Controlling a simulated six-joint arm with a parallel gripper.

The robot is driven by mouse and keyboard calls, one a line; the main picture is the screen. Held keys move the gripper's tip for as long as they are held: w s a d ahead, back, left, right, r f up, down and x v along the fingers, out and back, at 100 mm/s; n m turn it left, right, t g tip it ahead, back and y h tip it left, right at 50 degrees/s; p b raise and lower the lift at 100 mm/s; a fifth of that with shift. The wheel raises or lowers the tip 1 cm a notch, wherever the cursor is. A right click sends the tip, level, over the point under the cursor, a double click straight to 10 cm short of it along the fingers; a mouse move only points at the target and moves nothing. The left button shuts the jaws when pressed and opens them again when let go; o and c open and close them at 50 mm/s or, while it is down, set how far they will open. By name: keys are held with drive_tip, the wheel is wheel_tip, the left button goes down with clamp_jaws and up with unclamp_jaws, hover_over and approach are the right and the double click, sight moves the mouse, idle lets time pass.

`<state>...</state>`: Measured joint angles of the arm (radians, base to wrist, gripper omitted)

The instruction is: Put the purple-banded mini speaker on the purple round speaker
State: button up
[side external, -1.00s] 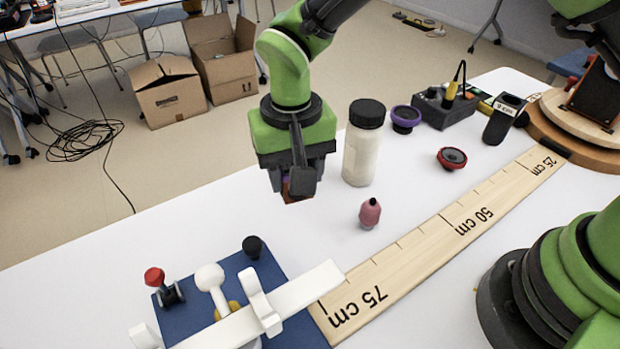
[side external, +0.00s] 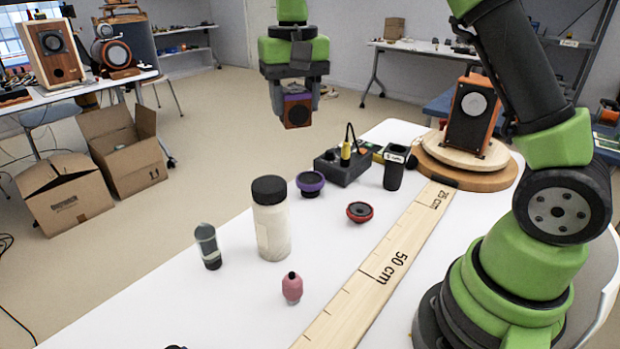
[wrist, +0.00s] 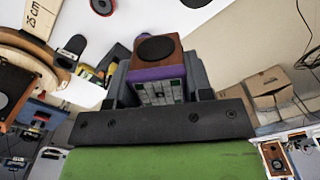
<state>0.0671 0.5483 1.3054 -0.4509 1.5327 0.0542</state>
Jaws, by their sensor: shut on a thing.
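My gripper (side external: 295,92) is shut on the purple-banded mini speaker (side external: 297,112), a small wooden box with a dark round cone and a purple band. It is held in the air, well above the table and towards its far edge. In the wrist view the mini speaker (wrist: 158,62) sits between the fingers. The purple round speaker (side external: 310,184) rests on the white table below, with its dark cone facing up. In the wrist view it is mostly hidden behind the mini speaker; a purple edge (wrist: 148,33) shows.
A white jar with a black lid (side external: 271,225) stands close to the purple speaker. Near it are a dark box with a yellow plug (side external: 343,168), a red round speaker (side external: 360,212), a black cup (side external: 394,172), a pink bottle (side external: 292,288) and a wooden ruler (side external: 385,265).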

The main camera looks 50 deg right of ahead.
drive_tip(key=w+d+f+m, duration=0.3)
drive_tip(key=w+d+m, duration=0.1)
drive_tip(key=d, duration=0.1)
drive_tip(key=m, duration=0.7)
hover_over(310, 178)
wheel_tip(310, 178, down, 12)
drive_tip(key=shift+f, duration=2.2)
drive_tip(key=o, duration=1)
drive_tip(key=shift+f, duration=0.15)
drive_tip(key=shift+c, duration=0.2)
